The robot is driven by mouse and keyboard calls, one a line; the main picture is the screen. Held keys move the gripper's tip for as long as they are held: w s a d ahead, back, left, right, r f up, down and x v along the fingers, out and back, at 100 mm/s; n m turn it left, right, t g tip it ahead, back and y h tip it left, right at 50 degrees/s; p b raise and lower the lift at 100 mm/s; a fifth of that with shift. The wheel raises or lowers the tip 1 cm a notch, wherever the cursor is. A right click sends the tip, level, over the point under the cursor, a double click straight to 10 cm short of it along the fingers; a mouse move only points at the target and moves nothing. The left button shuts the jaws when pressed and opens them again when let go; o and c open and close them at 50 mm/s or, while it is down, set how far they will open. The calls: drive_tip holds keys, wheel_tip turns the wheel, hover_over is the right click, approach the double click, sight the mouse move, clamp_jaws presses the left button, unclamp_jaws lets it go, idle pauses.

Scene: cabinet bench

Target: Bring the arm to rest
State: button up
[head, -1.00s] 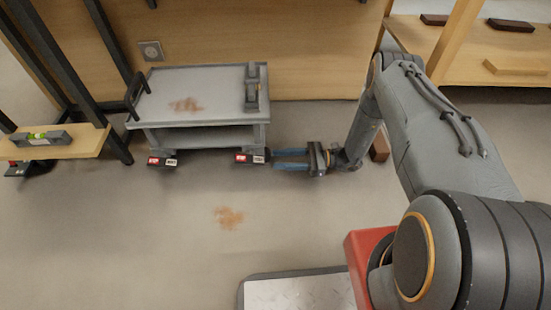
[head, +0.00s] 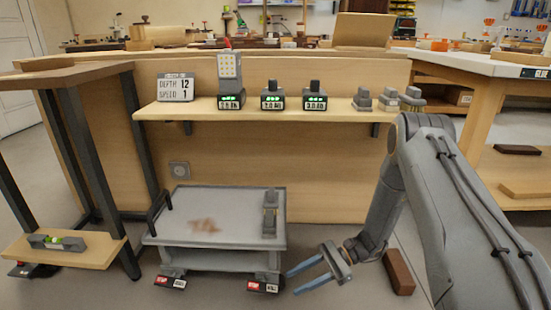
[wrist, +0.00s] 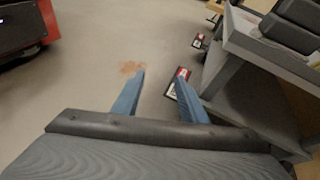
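My gripper (head: 308,273) is low in the head view, to the right of the grey cart (head: 225,246) and above the floor. Its two blue fingers point left and stand apart with nothing between them. In the wrist view my gripper (wrist: 157,92) shows its fingers open over bare floor, with the grey cart (wrist: 245,85) to the right. My arm reaches down from the right side of the head view.
A shelf (head: 280,108) above the cart holds a sign (head: 176,87) and several devices. A reddish-brown block (head: 398,272) lies on the floor right of my gripper. A spirit level (head: 57,242) sits on a low wooden board at left.

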drive_tip(key=s+d+r+n+t+h, duration=0.2)
drive_tip(key=s+d+r+n+h, duration=0.2)
drive_tip(key=r, duration=0.4)
drive_tip(key=s+d+r+n+t+h, duration=0.2)
drive_tip(key=s+d+r+n+h, duration=0.25)
drive_tip(key=r, duration=0.45)
drive_tip(key=s+d+r+n+t+h, duration=0.25)
drive_tip(key=d+r+n+h, duration=0.2)
drive_tip(key=r, duration=0.35)
drive_tip(key=s+a+r+n+g+y+p, duration=0.1)
drive_tip(key=s+a+r+n+p, duration=0.3)
drive_tip(key=s+a+r, duration=0.6)
drive_tip(key=s+a+r+n+g+p, duration=0.25)
drive_tip(key=s+a+r+p, duration=0.25)
drive_tip(key=s+a+r, duration=0.45)
drive_tip(key=d+r+m+p, duration=0.2)
drive_tip(key=d+r+p, duration=0.4)
drive_tip(key=p, duration=0.6)
drive_tip(key=d+r+m+h+p, duration=0.1)
drive_tip(key=d+r+m+p, duration=0.1)
drive_tip(key=d+r+p, duration=0.4)
drive_tip(key=d+r+m+p, duration=0.2)
drive_tip(key=d+r+p, duration=0.4)
drive_tip(key=r+p, duration=0.8)
drive_tip(key=p, duration=0.5)
drive_tip(key=shift+d+r+t, duration=0.15)
drive_tip(key=shift+r+t, duration=0.1)
drive_tip(key=shift+t, duration=0.15)
